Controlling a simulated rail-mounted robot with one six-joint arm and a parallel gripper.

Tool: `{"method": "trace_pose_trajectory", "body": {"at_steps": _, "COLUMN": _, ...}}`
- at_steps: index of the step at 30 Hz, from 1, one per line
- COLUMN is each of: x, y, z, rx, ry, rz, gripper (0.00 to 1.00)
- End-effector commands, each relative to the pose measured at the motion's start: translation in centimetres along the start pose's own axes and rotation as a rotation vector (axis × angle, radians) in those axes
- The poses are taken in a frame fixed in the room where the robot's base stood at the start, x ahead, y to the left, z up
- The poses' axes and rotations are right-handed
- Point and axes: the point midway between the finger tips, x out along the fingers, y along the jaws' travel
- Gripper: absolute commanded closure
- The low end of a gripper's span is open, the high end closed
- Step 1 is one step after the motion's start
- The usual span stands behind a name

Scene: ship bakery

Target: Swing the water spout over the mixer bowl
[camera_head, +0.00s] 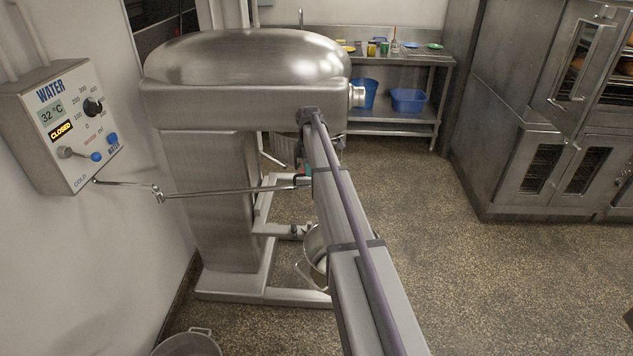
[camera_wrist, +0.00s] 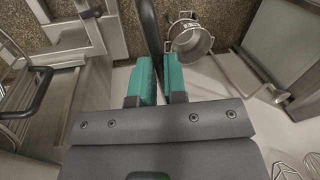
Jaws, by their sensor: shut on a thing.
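The water spout (camera_head: 230,190) is a thin jointed metal pipe. It runs from the underside of the wall-mounted water panel (camera_head: 75,125) through a joint to the right, across the front of the mixer (camera_head: 245,60). Its far end meets my gripper and is partly hidden by my arm. In the wrist view the teal fingers of my gripper (camera_wrist: 160,68) are shut on the dark spout pipe (camera_wrist: 150,28). The steel mixer bowl (camera_head: 313,268) is low and partly behind my arm. In the wrist view the bowl (camera_wrist: 190,42) lies just right of the pipe, apart from the fingers.
The panel display reads 32 °C and CLOSED. A steel oven (camera_head: 545,150) stands at the right. A steel table (camera_head: 400,62) with blue tubs is at the back. A metal pot (camera_head: 187,344) is at the bottom left. The floor between mixer and oven is clear.

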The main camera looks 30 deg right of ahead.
Motion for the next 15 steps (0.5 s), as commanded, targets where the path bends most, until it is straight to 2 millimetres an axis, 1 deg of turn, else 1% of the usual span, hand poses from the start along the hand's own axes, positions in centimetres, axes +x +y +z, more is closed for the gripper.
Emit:
{"method": "trace_pose_trajectory", "body": {"at_steps": 1, "x": -0.1, "y": 0.8, "z": -0.1, "rx": -0.012, "ry": -0.003, "rz": 0.001, "gripper": 1.00}}
{"method": "trace_pose_trajectory", "body": {"at_steps": 6, "x": -0.3, "y": 1.7, "z": -0.1, "rx": -0.041, "ry": -0.008, "rz": 0.001, "gripper": 1.00}}
{"method": "trace_pose_trajectory", "body": {"at_steps": 15, "x": -0.3, "y": 1.9, "z": -0.2, "rx": -0.050, "ry": -0.008, "rz": 0.001, "gripper": 1.00}}
